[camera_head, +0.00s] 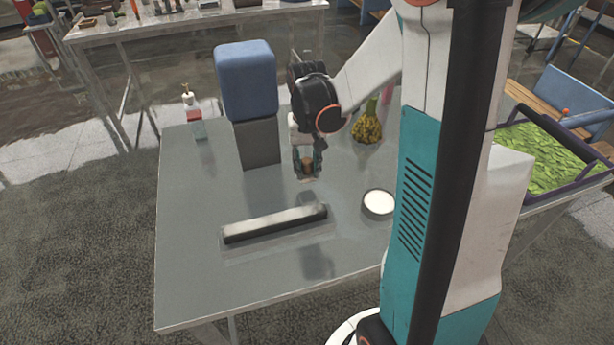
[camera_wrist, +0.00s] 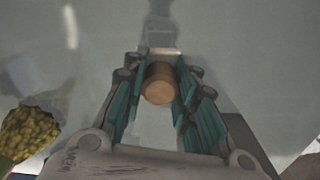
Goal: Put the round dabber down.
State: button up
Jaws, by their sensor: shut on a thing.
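The round dabber (camera_wrist: 159,84) shows in the wrist view as a short tan cylinder with a pale edge at its far end. My gripper (camera_wrist: 158,90) is shut on it, with the teal fingers on both sides. In the head view my gripper (camera_head: 308,170) points down over the grey table, and the dabber (camera_head: 308,172) is a small brown piece between the fingertips. It appears to be above the tabletop, but I cannot tell how far. The side of the dabber facing the table is hidden.
A long dark bar with a pale top (camera_head: 275,225) lies in front of my gripper. A round white dish (camera_head: 378,203) stands to the right. The table's front left (camera_head: 190,280) is clear.

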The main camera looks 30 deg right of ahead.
aim_at(307, 175)
jog(key=shift+f+b, duration=0.55)
jog(key=shift+f, duration=1.3)
jog(key=shift+f, duration=0.1)
jog(key=o, duration=0.9)
jog(key=shift+o, duration=0.2)
notch_tip(307, 175, up, 12)
jog(key=p, duration=0.3)
jog(key=shift+p, duration=0.4)
